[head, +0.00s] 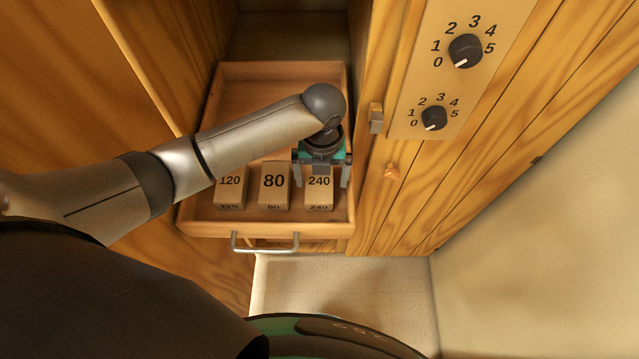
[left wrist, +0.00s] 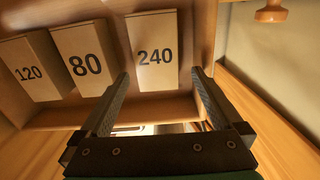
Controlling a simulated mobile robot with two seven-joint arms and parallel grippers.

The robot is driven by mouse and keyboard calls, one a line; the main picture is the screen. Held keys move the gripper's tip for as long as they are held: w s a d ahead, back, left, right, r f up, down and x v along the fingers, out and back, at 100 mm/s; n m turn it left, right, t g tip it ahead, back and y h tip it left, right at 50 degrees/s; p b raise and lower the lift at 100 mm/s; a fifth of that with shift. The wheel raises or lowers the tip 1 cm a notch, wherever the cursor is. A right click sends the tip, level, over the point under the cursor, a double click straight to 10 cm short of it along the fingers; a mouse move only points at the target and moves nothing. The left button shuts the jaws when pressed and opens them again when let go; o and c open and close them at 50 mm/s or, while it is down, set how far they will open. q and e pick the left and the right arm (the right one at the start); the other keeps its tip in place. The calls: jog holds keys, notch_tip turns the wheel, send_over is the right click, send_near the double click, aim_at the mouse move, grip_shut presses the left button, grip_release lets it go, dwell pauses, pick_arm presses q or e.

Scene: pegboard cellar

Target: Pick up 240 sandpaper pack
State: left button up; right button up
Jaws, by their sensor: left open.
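The 240 sandpaper pack (head: 319,189) is a tan block marked 240, standing at the right end of a row in the open wooden drawer. It also shows in the left wrist view (left wrist: 155,68), near the top centre. My left gripper (head: 321,183) is open above the pack, its two fingers to either side of it in the head view. In the left wrist view the fingers (left wrist: 160,85) point towards the pack with nothing between them. I cannot tell whether they reach down beside it. My right gripper is not in view.
The 80 pack (head: 274,183) and the 120 pack (head: 230,184) stand to the left in the drawer (head: 235,88). The drawer's back part looks empty. A metal handle (head: 265,248) is on its front. A panel with two knobs (head: 465,51) is at the right.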

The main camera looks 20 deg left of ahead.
aim_at(319, 186)
pick_arm(q)
jog(key=shift+w+a+f, duration=0.15)
jog(key=shift+f, duration=1.15)
jog(key=shift+w+a+f, duration=0.1)
jog(key=shift+a+f, duration=0.05)
jog(key=shift+f, duration=1.15)
jog(key=c, duration=1.4)
jog(key=shift+r, duration=0.1)
